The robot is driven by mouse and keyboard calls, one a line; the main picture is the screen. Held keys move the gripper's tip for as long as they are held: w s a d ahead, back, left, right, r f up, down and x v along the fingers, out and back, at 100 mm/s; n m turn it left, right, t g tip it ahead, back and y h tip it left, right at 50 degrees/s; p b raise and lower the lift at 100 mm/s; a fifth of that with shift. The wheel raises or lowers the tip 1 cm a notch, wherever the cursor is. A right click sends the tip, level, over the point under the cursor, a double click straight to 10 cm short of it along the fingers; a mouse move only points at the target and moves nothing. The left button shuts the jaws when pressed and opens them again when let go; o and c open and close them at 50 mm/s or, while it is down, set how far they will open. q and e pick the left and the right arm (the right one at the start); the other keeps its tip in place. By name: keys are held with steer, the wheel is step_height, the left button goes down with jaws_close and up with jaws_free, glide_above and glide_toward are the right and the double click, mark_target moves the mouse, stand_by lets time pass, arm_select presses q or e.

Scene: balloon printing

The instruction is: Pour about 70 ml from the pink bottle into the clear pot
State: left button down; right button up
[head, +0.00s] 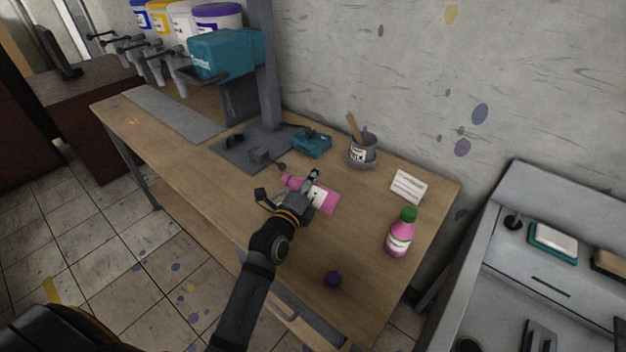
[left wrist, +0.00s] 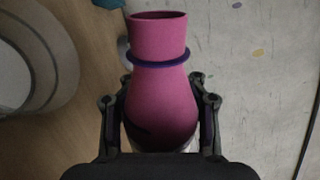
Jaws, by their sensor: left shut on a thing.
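My left gripper (head: 303,194) is shut around a pink bottle (head: 328,203) above the middle of the workbench. The bottle looks tipped over in the head view, its neck toward the left. In the left wrist view the bottle (left wrist: 165,90) has an open, uncapped neck with a purple ring, between the two fingers (left wrist: 160,115). No liquid stream shows. A grey pot (head: 361,153) with a label and wooden stick stands near the wall; I cannot tell whether it is the clear pot. My right gripper is not in view.
A second pink bottle (head: 399,238) with a green cap stands upright on the right of the workbench (head: 290,285). A small purple cap (head: 333,279) lies near the front edge. A white card (head: 408,186) and a teal box (head: 312,144) are at the back.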

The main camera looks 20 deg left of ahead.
arm_select(q)
steer(key=shift+f+n, duration=0.1)
steer(key=shift+n, duration=0.2)
steer(key=shift+f, duration=0.1)
steer(key=shift+f+n, duration=0.2)
steer(key=shift+n, duration=0.2)
steer(key=shift+b, duration=0.4)
stand_by(0.5)
steer(key=shift+f+n+b, duration=0.25)
steer(key=shift+n+b, duration=0.15)
steer(key=shift+b, duration=0.1)
stand_by(1.3)
